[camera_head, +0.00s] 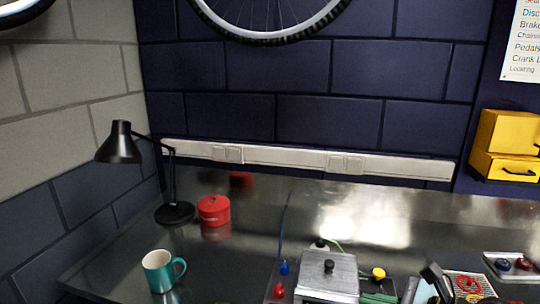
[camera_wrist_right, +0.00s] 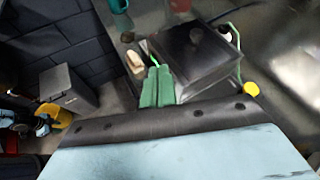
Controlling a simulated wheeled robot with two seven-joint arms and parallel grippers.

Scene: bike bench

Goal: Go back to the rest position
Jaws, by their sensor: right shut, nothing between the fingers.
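My right gripper (camera_wrist_right: 158,86) shows in the right wrist view as two green fingers pressed together, with nothing between them. In that view the fingertips appear beside the near left side of a grey metal box with a knob on its lid (camera_wrist_right: 190,52). I cannot tell whether they touch it. In the head view the same box (camera_head: 328,275) stands at the bottom centre of the bench, and I cannot clearly pick out the right gripper among the clutter there. My left gripper is not in view.
On the metal bench (camera_head: 225,265) stand a teal mug (camera_head: 160,271), a red lidded pot (camera_head: 213,209) and a black desk lamp (camera_head: 121,146). A yellow knob (camera_head: 378,273) is beside the box. Yellow drawers (camera_head: 507,132) stand at the right. The bench's middle left is clear.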

